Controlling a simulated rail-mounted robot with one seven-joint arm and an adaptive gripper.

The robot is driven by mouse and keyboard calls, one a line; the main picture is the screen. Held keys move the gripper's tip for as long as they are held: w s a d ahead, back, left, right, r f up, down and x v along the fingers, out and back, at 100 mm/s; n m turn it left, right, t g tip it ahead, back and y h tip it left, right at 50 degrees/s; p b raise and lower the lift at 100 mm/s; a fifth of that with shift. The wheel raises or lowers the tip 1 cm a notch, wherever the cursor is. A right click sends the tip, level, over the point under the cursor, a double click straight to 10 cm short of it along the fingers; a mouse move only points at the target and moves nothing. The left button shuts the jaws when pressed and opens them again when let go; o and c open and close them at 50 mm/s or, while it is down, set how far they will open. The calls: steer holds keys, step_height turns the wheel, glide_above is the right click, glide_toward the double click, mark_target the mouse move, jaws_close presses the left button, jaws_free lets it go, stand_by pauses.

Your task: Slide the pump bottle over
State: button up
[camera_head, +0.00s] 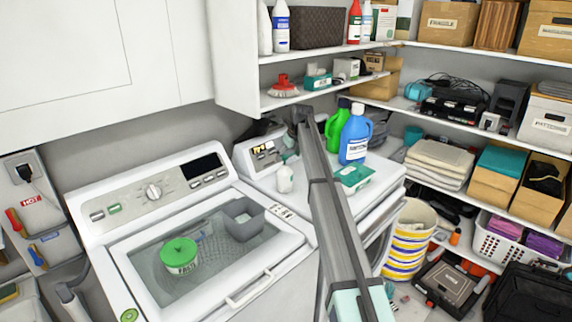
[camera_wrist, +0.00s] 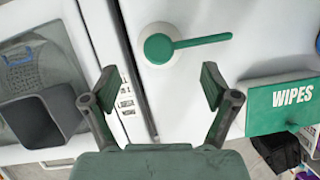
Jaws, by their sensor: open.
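The pump bottle (camera_wrist: 160,50) is white with a green pump head and a long spout pointing right. In the wrist view it is seen from above on the white machine top, just beyond my fingertips and roughly centred between them. In the head view the small white bottle (camera_head: 285,179) stands near the left edge of the right-hand machine's top (camera_head: 385,190). My gripper (camera_wrist: 157,82) is open, with nothing between its fingers. In the head view my arm passes in front, and I cannot make out the fingers clearly.
A green wipes box (camera_wrist: 285,104) lies right of my gripper. Blue (camera_head: 355,138) and green (camera_head: 336,127) jugs stand behind it. The left washer (camera_head: 135,215) holds a grey bin (camera_head: 243,220) and a green-lidded tub (camera_head: 180,256). A shelf (camera_head: 320,92) overhangs the back.

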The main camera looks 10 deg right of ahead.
steer(key=v, duration=0.4)
steer(key=shift+s+r, duration=0.1)
steer(key=shift+r, duration=0.2)
